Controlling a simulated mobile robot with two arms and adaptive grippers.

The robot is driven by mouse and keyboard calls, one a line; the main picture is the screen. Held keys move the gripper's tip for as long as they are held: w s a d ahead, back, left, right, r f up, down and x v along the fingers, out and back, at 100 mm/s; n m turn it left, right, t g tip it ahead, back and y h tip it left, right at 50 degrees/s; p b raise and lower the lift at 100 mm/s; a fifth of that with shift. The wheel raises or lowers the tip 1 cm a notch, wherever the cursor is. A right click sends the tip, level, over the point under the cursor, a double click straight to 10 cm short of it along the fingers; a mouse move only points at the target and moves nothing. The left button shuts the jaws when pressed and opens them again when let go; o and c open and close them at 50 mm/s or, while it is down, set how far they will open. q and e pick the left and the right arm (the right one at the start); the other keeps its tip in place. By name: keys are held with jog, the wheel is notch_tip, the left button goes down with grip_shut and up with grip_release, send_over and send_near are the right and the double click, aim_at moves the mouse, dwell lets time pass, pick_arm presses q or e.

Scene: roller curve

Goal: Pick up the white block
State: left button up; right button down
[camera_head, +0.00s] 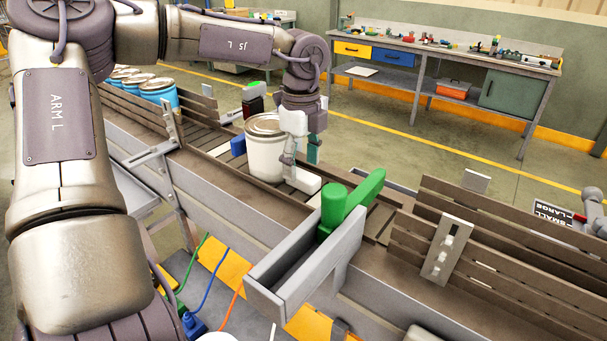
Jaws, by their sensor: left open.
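A white block (304,180) lies on the conveyor, just right of a large white can with a metal lid (265,155). My left gripper (300,158) points down above the white block, close beside the can, with its jaws open. The gripper hides part of the can's right edge and the area behind the block. I cannot tell whether a fingertip touches the block. My right gripper is not in view.
A green bar (361,193) and a green cylinder (333,207) stand right of the block, by a grey metal bracket (306,270). A blue block (238,145) is left of the can. Blue cans (158,92) stand farther left. Slatted side rails (500,235) border the conveyor.

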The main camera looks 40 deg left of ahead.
pick_arm(q)
notch_tip(320, 180, down, 2)
jog(key=shift+s+a+f, duration=0.1)
jog(key=shift+a, duration=0.05)
jog(key=shift+f, duration=0.3)
jog(key=shift+c, duration=0.8)
jog(key=shift+r, duration=0.1)
jog(key=c, duration=0.8)
jog(key=shift+c, duration=1.3)
grip_shut()
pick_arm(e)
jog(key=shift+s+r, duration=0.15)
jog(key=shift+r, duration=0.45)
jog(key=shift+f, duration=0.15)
